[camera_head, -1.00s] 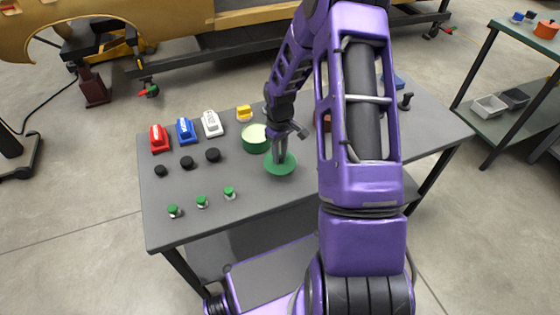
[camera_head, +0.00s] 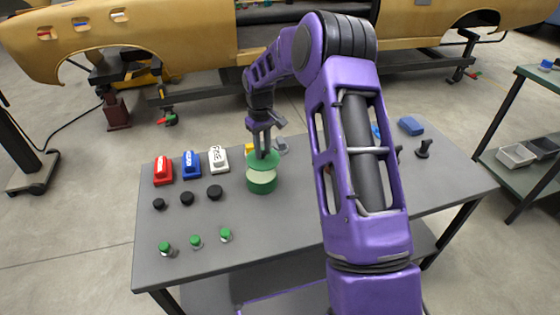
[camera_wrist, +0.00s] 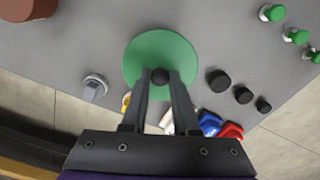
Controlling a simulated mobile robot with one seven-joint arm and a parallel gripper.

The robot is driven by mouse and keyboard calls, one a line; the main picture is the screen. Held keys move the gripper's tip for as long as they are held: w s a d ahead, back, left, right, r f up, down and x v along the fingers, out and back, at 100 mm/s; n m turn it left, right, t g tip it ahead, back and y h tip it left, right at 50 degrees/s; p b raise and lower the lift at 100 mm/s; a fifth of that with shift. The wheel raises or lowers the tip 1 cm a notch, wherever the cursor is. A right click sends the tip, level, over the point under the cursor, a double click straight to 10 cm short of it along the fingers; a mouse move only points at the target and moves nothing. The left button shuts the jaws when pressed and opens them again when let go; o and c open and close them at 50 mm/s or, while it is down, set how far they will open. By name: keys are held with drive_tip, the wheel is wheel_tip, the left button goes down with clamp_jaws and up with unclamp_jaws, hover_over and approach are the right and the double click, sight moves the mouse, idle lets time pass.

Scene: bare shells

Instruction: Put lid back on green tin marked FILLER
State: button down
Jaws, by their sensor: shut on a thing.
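The green lid (camera_head: 262,159) is a flat disc with a dark knob. My gripper (camera_head: 262,151) is shut on the knob, which shows between the fingertips in the wrist view (camera_wrist: 160,76). The lid (camera_wrist: 160,52) looks roughly level and is over the green tin (camera_head: 261,186). A cream band shows between the lid's near edge and the tin's green wall, so the lid appears a little above the tin. No FILLER marking is readable. In the wrist view the lid hides the tin.
Red (camera_head: 163,171), blue (camera_head: 192,164) and white (camera_head: 219,159) items stand left of the tin on the grey table (camera_head: 215,260). Black caps (camera_head: 187,199) and green-topped pieces (camera_head: 196,242) are in front of them. The table's front middle is clear.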

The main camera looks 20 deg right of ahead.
drive_tip(key=shift+w+a+r, duration=0.1)
drive_tip(key=shift+w+a, duration=0.2)
drive_tip(key=shift+w, duration=0.3)
drive_tip(key=shift+f+b, duration=1.75)
drive_tip(key=shift+f, duration=0.55)
drive_tip(key=shift+f+b, duration=0.35)
drive_tip(key=shift+f, duration=0.5)
drive_tip(key=shift+f, duration=0.15)
drive_tip(key=c, duration=0.6)
unclamp_jaws()
drive_tip(key=shift+o, duration=0.4)
drive_tip(key=o, duration=0.4)
